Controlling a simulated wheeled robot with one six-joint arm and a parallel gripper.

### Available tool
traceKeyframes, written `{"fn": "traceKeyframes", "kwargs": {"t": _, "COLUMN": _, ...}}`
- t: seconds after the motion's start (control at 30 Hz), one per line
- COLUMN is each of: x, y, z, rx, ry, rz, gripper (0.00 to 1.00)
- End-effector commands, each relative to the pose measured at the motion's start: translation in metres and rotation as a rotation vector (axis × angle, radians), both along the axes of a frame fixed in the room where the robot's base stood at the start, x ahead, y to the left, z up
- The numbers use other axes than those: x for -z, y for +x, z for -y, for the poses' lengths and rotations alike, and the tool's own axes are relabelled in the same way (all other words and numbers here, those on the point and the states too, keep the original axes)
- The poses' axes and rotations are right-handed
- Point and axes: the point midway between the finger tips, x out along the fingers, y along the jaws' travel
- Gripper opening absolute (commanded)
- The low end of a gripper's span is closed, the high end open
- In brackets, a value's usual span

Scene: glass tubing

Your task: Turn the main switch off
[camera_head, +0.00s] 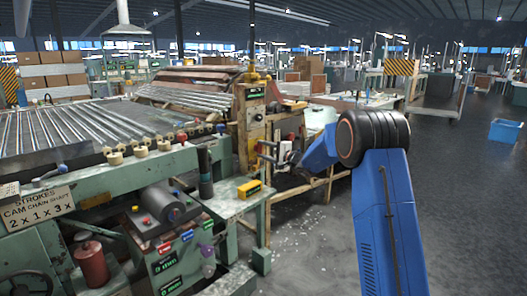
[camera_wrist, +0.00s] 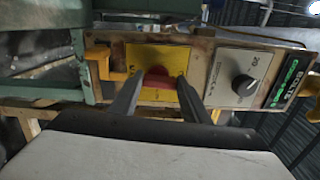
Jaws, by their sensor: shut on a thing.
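The main switch is a red knob (camera_wrist: 158,82) on a yellow plate (camera_wrist: 163,58), in the middle of the wrist view. My gripper (camera_wrist: 160,90) reaches up to it, with one dark finger on each side, and is shut on the knob. Its fingers partly cover the plate, and the knob's exact angle is hard to tell.
Right of the switch is a grey plate with a black dial (camera_wrist: 243,84), then a dark sign with green lettering (camera_wrist: 293,82). A yellow fitting (camera_wrist: 103,61) sits to the left. A green machine table (camera_head: 232,195) stands left of my arm; open floor (camera_head: 460,210) lies right.

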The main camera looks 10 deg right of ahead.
Motion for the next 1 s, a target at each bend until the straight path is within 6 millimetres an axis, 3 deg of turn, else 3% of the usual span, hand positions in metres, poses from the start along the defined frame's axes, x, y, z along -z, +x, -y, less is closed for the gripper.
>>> {"fn": "traceKeyframes", "kwargs": {"t": 0.77, "x": 0.0018, "y": -0.0007, "z": -0.0011, "rx": -0.002, "ry": -0.078, "rz": 0.054, "gripper": 0.20}}
{"fn": "traceKeyframes", "kwargs": {"t": 0.8, "x": 0.0018, "y": -0.0007, "z": -0.0011, "rx": -0.002, "ry": -0.078, "rz": 0.054, "gripper": 0.52}}
{"fn": "traceKeyframes", "kwargs": {"t": 0.83, "x": 0.0018, "y": -0.0007, "z": -0.0011, "rx": -0.002, "ry": -0.078, "rz": 0.054, "gripper": 0.59}}
{"fn": "traceKeyframes", "kwargs": {"t": 1.0, "x": 0.0012, "y": -0.0004, "z": -0.0008, "rx": -0.001, "ry": -0.077, "rz": 0.055, "gripper": 0.61}}
